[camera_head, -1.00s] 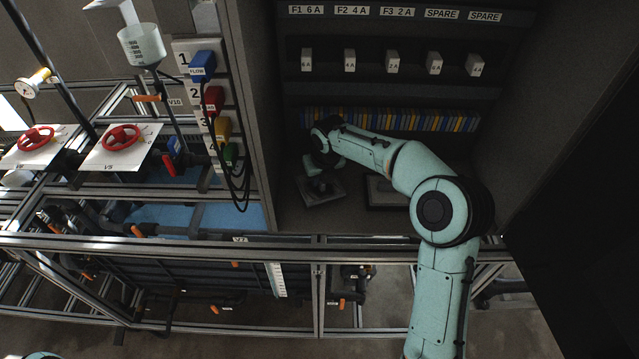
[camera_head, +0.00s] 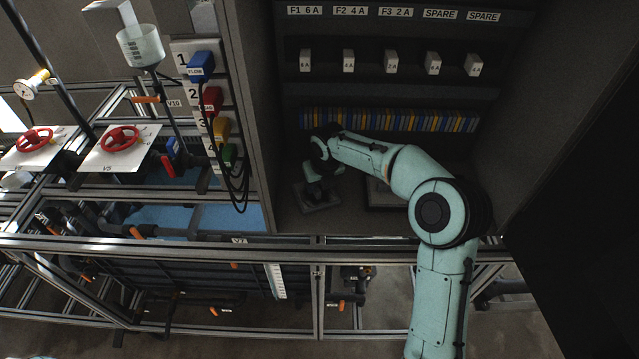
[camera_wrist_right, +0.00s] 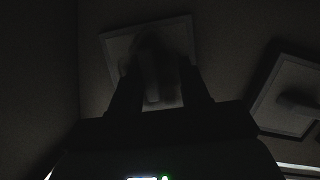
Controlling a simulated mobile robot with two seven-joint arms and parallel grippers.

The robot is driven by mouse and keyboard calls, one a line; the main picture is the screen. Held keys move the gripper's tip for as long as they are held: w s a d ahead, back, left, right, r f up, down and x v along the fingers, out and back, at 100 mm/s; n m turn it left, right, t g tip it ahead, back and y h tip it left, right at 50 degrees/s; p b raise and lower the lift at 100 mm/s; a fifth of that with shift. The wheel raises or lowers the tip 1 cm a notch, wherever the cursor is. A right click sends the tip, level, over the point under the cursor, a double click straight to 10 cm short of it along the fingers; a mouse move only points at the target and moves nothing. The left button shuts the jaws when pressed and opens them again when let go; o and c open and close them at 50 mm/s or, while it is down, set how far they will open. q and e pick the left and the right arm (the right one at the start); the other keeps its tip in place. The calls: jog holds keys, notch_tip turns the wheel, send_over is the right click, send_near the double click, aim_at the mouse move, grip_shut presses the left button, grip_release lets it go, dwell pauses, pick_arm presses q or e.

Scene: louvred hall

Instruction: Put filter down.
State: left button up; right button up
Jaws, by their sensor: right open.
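My right gripper (camera_head: 317,186) is inside the dark cabinet, low at its left side, pointing down over a square plate (camera_head: 332,203). In the right wrist view the two fingers of the right gripper (camera_wrist_right: 158,88) stand apart. A dim, pale upright shape, perhaps the filter (camera_wrist_right: 153,84), shows between them in front of the square plate (camera_wrist_right: 118,45). It is too dark to tell whether the fingers touch it or exactly how it sits on the plate. My left gripper is not in view.
A second square plate (camera_wrist_right: 293,82) lies to the right. A row of coloured spines (camera_head: 430,122) and a shelf of labelled white blocks (camera_head: 391,62) are behind and above my arm. The cabinet's left wall (camera_head: 252,110) is close to the gripper. A metal frame (camera_head: 380,243) runs along the front.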

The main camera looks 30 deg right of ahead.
jog(key=v, duration=1.1)
jog(key=shift+r+p, duration=0.4)
jog(key=shift+s, duration=0.1)
